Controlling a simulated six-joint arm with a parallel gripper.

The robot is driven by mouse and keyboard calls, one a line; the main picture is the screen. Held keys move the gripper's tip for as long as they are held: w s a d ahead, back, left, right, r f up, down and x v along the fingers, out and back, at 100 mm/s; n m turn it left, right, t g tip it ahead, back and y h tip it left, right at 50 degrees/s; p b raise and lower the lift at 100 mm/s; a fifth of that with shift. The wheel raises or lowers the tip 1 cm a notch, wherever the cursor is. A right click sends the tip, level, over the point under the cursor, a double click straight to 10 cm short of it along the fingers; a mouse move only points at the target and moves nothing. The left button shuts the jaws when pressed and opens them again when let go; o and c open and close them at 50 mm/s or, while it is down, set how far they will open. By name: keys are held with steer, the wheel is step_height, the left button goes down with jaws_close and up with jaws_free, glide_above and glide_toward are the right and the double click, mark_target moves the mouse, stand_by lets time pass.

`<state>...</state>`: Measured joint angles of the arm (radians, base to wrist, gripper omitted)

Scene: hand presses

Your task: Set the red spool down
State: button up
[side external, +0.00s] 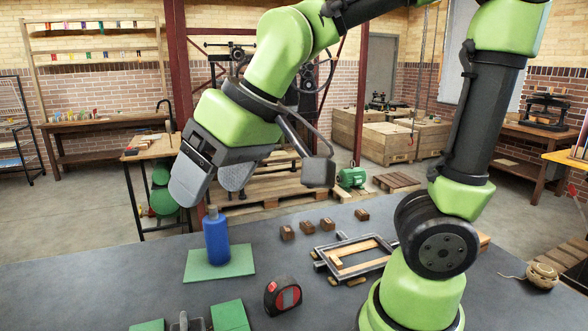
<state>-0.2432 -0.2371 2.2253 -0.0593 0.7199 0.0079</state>
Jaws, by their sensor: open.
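I cannot make out a red spool in the side external view. My gripper (215,184) is open and empty, tilted downward, with its fingers apart. It is above a blue bottle-like cylinder (216,243) with a narrow grey top. The fingertips look clear of the cylinder, though the depth between them is hard to judge. The cylinder stands upright on a green mat (238,268) on the dark tabletop. The only reddish object on the table is a black and red tape measure (283,295), which stands in front of the mat.
A metal and wood frame (349,255) lies right of the mat. Several small brown blocks (327,224) line the table's back. Green pieces (229,315) lie at the front edge, beside a partly cut-off metal item. A twine ball (541,275) lies far right. The table's left is clear.

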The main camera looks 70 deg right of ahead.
steer(key=s+d+m+t, duration=0.1)
steer(key=s+d+m, duration=0.2)
steer(key=s, duration=0.6)
steer(key=shift+d+r+m, duration=0.3)
steer(key=shift+d+r, duration=0.05)
steer(key=shift+d, duration=0.3)
